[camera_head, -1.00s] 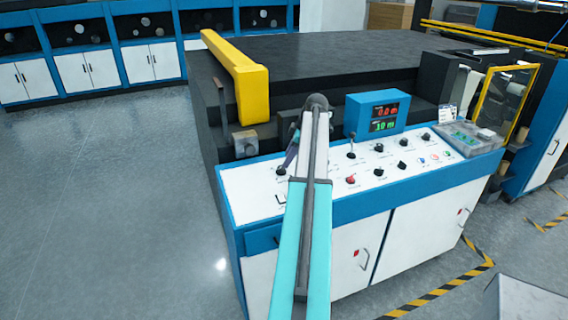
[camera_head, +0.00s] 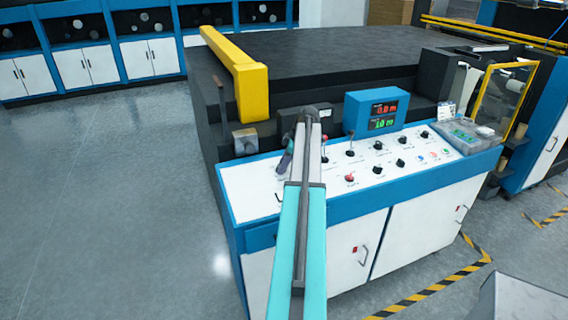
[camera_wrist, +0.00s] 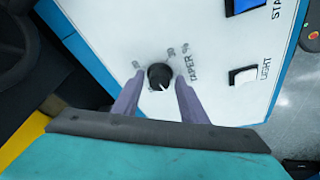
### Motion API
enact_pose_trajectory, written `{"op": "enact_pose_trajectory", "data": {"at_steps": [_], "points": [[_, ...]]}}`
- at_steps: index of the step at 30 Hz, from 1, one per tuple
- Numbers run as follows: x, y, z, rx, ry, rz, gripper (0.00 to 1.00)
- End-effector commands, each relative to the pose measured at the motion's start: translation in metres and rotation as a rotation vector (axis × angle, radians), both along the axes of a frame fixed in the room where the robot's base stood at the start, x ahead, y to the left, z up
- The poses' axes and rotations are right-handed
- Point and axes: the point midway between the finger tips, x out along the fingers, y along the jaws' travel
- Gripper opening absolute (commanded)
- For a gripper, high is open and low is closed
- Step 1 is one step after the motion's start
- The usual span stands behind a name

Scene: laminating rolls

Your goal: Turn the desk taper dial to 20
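The taper dial (camera_wrist: 160,77) is a small round black knob on the white desk panel, beside the printed word TAPER. A white pointer mark shows on its lower edge in the wrist view. Printed numbers stand above it and to its upper left, too blurred to read surely. My gripper (camera_wrist: 159,80) is open, with one purple finger on each side of the dial. I cannot tell whether either finger touches it. In the head view my gripper (camera_head: 285,162) is low over the panel's left part and the dial is hidden there.
The control desk (camera_head: 235,190) carries several other knobs and levers to the right, and a blue display box (camera_head: 375,112) behind. In the wrist view a white LIGHT switch (camera_wrist: 243,75) and a blue switch (camera_wrist: 243,5) lie right of the dial. A yellow beam (camera_head: 240,75) stands behind, left.

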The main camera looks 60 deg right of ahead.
Motion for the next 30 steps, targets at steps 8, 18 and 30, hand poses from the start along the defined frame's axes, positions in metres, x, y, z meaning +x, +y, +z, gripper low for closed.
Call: {"op": "enact_pose_trajectory", "data": {"at_steps": [8,18,30], "points": [[0.002,-0.006,0.0,0.0,0.0,0.001,0.03],[0.002,0.001,0.0,0.002,-0.005,-0.044,0.04],[0.001,0.005,-0.002,0.035,-0.03,-0.271,0.04]]}}
